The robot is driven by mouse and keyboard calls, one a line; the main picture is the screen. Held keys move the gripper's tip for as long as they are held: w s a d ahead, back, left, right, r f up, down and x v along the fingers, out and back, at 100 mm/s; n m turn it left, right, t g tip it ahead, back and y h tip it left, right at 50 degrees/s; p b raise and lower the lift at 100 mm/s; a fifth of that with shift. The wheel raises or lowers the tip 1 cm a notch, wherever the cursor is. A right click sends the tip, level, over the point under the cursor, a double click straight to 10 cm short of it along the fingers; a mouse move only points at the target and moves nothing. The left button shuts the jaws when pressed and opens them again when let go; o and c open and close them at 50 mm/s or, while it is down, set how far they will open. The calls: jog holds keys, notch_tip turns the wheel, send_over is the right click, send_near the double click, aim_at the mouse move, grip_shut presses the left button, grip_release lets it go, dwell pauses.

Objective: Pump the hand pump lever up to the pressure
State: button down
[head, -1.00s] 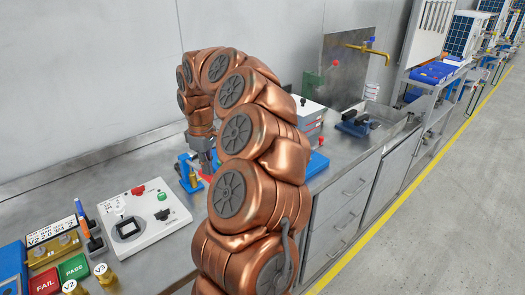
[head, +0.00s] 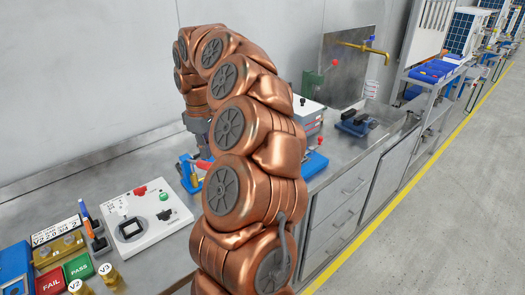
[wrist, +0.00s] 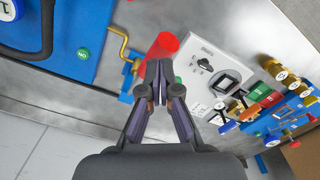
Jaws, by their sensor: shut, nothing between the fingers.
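In the wrist view, a red cylindrical grip (wrist: 163,46), which looks like the pump lever's handle, lies just beyond my fingertips. My gripper (wrist: 158,70) is shut and empty, its tips close together and overlapping the grip's near end in the picture. I cannot tell whether they touch it. A bent yellow pipe (wrist: 120,45) is left of the grip, beside a blue plate (wrist: 75,35). In the head view, my gripper (head: 204,154) points down over a blue fixture (head: 188,172) on the bench. My arm hides most of the pump there. No pressure reading is legible.
A white panel (head: 150,228) with a dark square display and red and green parts stands left of the fixture. Red FAIL (head: 47,281) and green PASS (head: 77,267) blocks lie at the near left. A blue vise (head: 355,123) is farther right on the steel bench.

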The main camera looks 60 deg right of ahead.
dwell(0.4)
jog(key=shift+r+p, duration=1.1)
jog(key=shift+r, duration=1.4)
